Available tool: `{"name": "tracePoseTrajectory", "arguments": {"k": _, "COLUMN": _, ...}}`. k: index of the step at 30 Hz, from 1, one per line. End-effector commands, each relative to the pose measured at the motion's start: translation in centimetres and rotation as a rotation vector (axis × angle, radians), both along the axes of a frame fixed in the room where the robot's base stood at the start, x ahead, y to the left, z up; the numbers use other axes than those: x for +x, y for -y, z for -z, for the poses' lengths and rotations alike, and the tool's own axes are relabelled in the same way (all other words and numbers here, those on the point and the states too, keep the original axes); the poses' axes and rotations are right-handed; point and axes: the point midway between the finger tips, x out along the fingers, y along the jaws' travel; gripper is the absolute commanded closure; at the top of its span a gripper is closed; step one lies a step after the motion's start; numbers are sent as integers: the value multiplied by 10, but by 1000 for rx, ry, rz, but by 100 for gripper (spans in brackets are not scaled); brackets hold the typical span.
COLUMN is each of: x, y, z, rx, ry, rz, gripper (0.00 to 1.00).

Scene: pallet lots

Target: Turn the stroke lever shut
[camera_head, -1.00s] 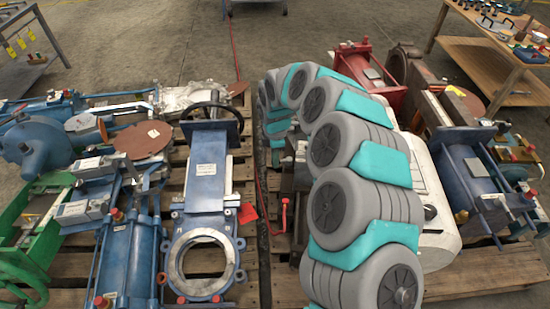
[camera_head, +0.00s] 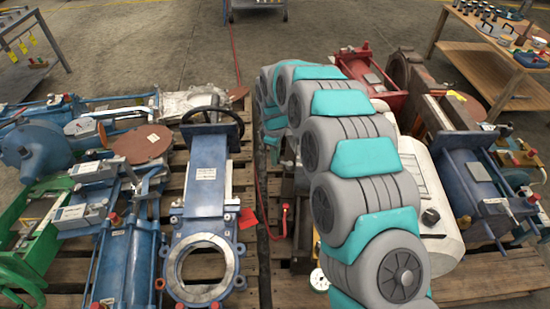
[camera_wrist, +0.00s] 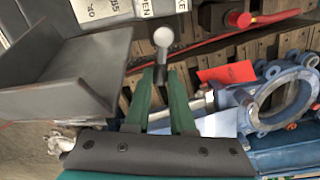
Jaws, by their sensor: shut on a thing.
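The stroke lever shows in the wrist view as a short stem with a grey ball knob (camera_wrist: 163,37). My gripper (camera_wrist: 161,74) has its green fingers closed on the stem just below the knob. A pale plate with printed numbers (camera_wrist: 95,9) and a label whose visible letters end in "EN" lie just beyond the knob. The lever's pivot is not clear to see. In the head view my own arm hides the gripper and the lever.
A grey metal channel (camera_wrist: 70,75) stands close left of the fingers. A red-handled part (camera_wrist: 265,18) and a blue valve with a ring flange (camera_wrist: 283,101) lie to the right. In the head view, a handwheel (camera_head: 212,122) stands left of my arm. Bare floor lies behind the pallets.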

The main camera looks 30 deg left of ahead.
Motion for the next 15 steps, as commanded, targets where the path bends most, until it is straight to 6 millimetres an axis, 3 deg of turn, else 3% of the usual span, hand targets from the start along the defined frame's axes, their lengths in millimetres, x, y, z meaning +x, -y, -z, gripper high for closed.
{"name": "tracePoseTrajectory", "arguments": {"k": 15, "x": 4, "y": 0, "z": 0, "rx": -2, "ry": -1, "rz": 76, "gripper": 100}}
